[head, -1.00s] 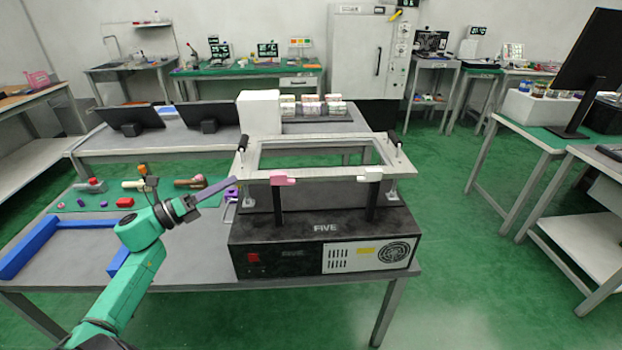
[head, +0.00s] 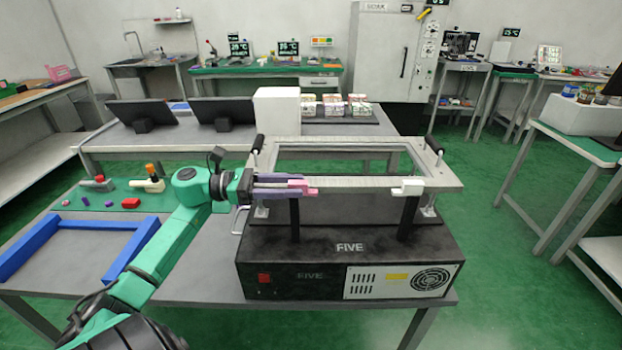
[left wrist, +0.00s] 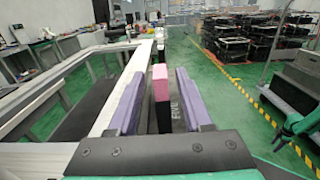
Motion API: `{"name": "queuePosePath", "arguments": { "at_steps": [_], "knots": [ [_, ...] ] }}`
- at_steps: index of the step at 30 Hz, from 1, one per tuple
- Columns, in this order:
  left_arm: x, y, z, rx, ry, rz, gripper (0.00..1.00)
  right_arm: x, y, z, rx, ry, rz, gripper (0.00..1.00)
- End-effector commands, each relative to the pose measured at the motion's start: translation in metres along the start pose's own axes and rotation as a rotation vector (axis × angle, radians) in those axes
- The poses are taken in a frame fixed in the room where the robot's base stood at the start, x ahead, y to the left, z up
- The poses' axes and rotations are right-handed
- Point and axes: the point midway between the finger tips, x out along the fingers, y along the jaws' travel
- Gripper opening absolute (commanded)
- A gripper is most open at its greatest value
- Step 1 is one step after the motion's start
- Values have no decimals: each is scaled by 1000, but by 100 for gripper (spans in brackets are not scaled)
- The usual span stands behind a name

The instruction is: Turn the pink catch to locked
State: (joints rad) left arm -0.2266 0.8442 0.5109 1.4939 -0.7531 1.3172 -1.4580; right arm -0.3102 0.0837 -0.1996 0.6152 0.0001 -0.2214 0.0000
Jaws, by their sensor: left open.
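The pink catch (head: 302,186) sits on the front bar of the metal frame (head: 370,186) on the black machine. My left gripper (head: 298,187) is open at the catch, reaching in from the left, with its purple fingers along the bar. A white catch (head: 407,188) sits further right on the same bar.
The black machine (head: 340,245) stands on a grey table. Black handles (head: 434,146) rise at the frame's ends. A blue frame (head: 130,250) and a green mat with small parts (head: 110,200) lie to the left.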

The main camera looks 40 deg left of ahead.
Motion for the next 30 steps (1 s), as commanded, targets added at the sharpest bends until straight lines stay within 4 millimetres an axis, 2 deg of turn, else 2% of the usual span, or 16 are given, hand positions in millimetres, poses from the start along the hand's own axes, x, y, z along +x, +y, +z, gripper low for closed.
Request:
{"name": "queuePosePath", "arguments": {
  "at_steps": [3, 6, 15, 17, 19, 20, 30],
  "knots": [
    [26, 0, 4, 0, -4, -1, 50, -10, 1, -6, 0, 8, 1, 61],
    [40, 0, 2, -1, -2, 0, 50, -12, 2, -10, 0, 14, 2, 61],
    [46, 0, 0, -1, -1, 1, 50, -12, 1, -11, 1, 17, 1, 61],
    [46, 0, 0, -1, -1, 1, 31, -12, 0, -11, 1, 17, 0, 61],
    [45, 0, 0, -1, -1, 1, 4, -12, -1, -12, 2, 18, -1, 61],
    [45, 0, 0, -1, -1, 1, 0, -12, -1, -12, 2, 18, -2, 61],
    [45, 1, -1, -2, -2, 21, 0, -10, -3, -12, 2, 19, -4, 61]
  ]
}}
